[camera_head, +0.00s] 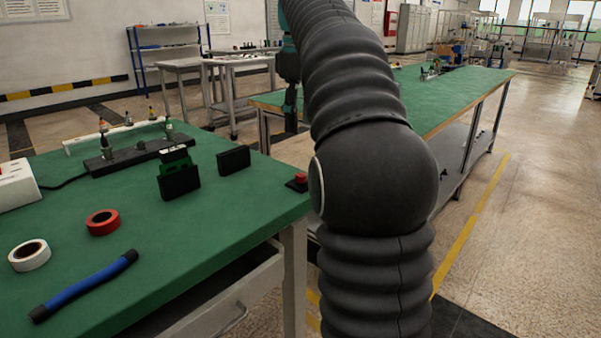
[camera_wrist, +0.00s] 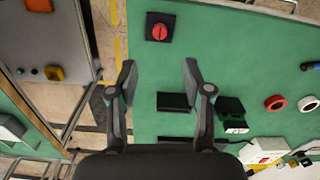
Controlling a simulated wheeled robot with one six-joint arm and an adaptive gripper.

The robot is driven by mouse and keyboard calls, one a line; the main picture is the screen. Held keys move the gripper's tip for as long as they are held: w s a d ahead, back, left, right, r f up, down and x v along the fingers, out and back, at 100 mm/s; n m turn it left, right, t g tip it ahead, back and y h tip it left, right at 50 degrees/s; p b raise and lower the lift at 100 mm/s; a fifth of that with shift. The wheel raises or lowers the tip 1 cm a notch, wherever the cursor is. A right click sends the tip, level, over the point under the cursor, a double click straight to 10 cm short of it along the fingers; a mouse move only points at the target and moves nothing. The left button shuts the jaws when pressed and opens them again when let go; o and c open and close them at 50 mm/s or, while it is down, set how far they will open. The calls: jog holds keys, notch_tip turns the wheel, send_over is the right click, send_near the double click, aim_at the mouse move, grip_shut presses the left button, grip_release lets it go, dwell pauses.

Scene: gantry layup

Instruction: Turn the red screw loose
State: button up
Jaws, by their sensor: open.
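The red screw (camera_wrist: 159,32) has a round head with a dark slot and sits on a small black block (camera_wrist: 150,18). In the wrist view it lies at the top centre, beyond my fingertips and apart from them. In the head view the red screw (camera_head: 300,177) is at the right corner of the green table, just left of my arm. My gripper (camera_wrist: 159,76) is open and empty, its two fingers spread above the table. The gripper does not show in the head view, where my dark arm fills the middle.
The green table (camera_head: 220,225) holds a red tape roll (camera_head: 103,222), a white tape roll (camera_head: 29,255), a blue tool (camera_head: 85,286), a black block (camera_head: 233,160) and a green-black device (camera_head: 178,175). A second green table (camera_head: 470,87) stands behind. The tabletop around the screw is clear.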

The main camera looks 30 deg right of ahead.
aim_at(300, 174)
notch_tip(300, 174, down, 11)
jog(key=b, duration=0.3)
jog(key=shift+f, duration=0.1)
grip_shut()
